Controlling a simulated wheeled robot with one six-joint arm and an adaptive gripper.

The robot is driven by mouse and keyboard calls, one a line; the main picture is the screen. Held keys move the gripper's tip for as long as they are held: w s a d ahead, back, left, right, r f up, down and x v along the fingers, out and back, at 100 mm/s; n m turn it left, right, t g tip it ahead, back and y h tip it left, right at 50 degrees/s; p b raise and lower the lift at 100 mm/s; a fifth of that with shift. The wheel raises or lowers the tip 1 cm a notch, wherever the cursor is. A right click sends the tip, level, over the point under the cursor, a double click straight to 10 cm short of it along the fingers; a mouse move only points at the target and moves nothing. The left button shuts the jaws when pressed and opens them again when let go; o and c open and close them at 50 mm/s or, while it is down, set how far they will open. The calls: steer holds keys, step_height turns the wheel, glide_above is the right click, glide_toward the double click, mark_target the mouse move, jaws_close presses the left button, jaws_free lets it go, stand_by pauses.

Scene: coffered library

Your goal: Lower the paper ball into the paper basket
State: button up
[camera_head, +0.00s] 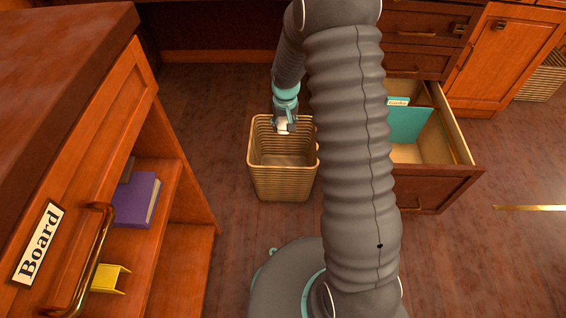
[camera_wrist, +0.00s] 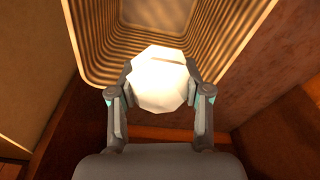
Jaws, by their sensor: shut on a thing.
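The paper ball (camera_wrist: 160,80) is white and faceted, held between the two fingers of my gripper (camera_wrist: 160,88) in the wrist view. In the head view the ball (camera_head: 283,126) shows small and pale at the fingertips of my gripper (camera_head: 284,127). The paper basket (camera_head: 283,188) is a tan, ribbed, open-topped bin on the floor. My gripper points down over the far part of its opening. In the wrist view the basket's ribbed wall (camera_wrist: 225,40) lies beyond the ball. How far the ball is above or below the rim is hard to tell.
An open drawer (camera_head: 430,185) with folders (camera_head: 407,125) juts out right of the basket. A wooden cabinet (camera_head: 110,130) with a purple book (camera_head: 135,200) and a yellow object (camera_head: 110,279) stands at left. Another basket (camera_head: 543,78) is at far right. Floor is bare left of the basket.

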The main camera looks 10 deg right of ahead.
steer(key=shift+f+b, duration=3.85)
steer(key=shift+f, duration=7.6)
steer(key=o, duration=0.8)
step_height(320, 180, up, 12)
steer(key=s, duration=0.1)
steer(key=shift+s, duration=0.2)
